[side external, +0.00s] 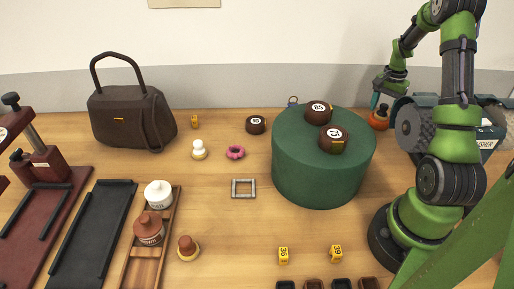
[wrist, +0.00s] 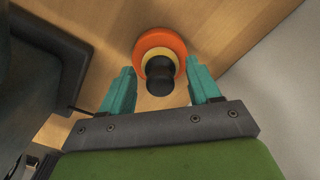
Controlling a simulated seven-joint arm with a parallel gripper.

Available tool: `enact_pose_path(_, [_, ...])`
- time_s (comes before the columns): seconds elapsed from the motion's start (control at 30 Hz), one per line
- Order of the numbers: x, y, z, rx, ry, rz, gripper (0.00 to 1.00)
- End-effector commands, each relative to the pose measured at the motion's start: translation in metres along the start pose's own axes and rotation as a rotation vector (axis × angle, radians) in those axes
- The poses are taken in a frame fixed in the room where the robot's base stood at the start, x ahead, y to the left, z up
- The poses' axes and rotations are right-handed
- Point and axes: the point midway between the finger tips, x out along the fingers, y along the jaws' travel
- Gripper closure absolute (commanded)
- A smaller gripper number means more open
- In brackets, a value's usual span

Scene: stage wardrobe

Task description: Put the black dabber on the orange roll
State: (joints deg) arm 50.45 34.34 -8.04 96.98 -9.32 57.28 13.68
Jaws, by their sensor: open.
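The orange roll (wrist: 148,40) lies flat on the wooden table at the far right; it also shows in the side view (side external: 377,122). The black dabber (wrist: 160,78), a black knob on a cream base, appears to stand upright on the roll. My gripper (wrist: 160,68) is open, its teal fingers on either side of the dabber in the wrist view, with visible gaps. In the side view my gripper (side external: 376,100) is just above the roll, beside the dabber's dark top. Its exact height over the dabber is hard to tell.
A green drum (side external: 322,165) with two brown numbered discs stands left of the roll. A dark bin (side external: 488,140) is to the right, partly behind my arm. The wall is close behind.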

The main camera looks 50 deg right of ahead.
Motion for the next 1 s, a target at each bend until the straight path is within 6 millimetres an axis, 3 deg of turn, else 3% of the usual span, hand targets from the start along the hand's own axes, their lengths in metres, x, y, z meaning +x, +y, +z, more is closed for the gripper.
enact_pose_path(0.27, [-0.011,-0.001,-0.001,0.001,0.002,-0.002,0.38])
enact_pose_path(0.7, [-0.099,-0.001,0.0,-0.001,0.003,-0.003,0.38])
enact_pose_path(0.9, [-0.12,-0.001,0.0,-0.002,0.002,-0.002,0.38])
enact_pose_path(1.0, [-0.131,-0.009,0.013,-0.037,0.008,-0.021,0.38])
